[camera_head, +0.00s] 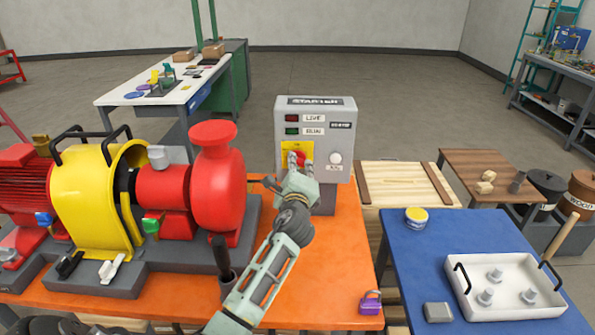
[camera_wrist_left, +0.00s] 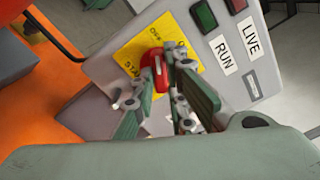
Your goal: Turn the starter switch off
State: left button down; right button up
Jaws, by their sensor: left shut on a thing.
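The grey starter box (camera_head: 315,130) stands at the back right of the orange table, labelled STARTER on top. The red switch handle (camera_head: 300,158) sits on a yellow plate (camera_head: 291,148) on the box's front. In the left wrist view the red handle (camera_wrist_left: 154,70) is on the yellow plate (camera_wrist_left: 130,54), which bears lettering only partly legible. My left gripper (camera_head: 300,172) reaches the switch, and its fingers (camera_wrist_left: 160,88) are shut on the red handle, hiding part of it and of the plate. My right gripper is not in view.
LIVE and RUN windows (camera_head: 292,131) and a white round knob (camera_head: 335,158) are on the box. The red and yellow pump set (camera_head: 190,195) stands to the left. A purple padlock (camera_head: 370,302) lies at the orange table's front right. A blue table (camera_head: 440,235) is at right.

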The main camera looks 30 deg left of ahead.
pick_arm(q)
jog(key=n+b, duration=0.2)
jog(key=n, duration=0.3)
jog(key=shift+f, duration=0.1)
jog(key=shift+n, duration=0.4)
dwell(0.3)
jog(key=c, duration=1.8)
grip_release()
jog(key=shift+o, duration=0.2)
jog(key=shift+s+d, duration=0.1)
jog(key=shift+s, duration=0.05)
jog(key=v, duration=1.1)
jog(key=shift+s, duration=0.35)
jog(key=shift+d, duration=0.1)
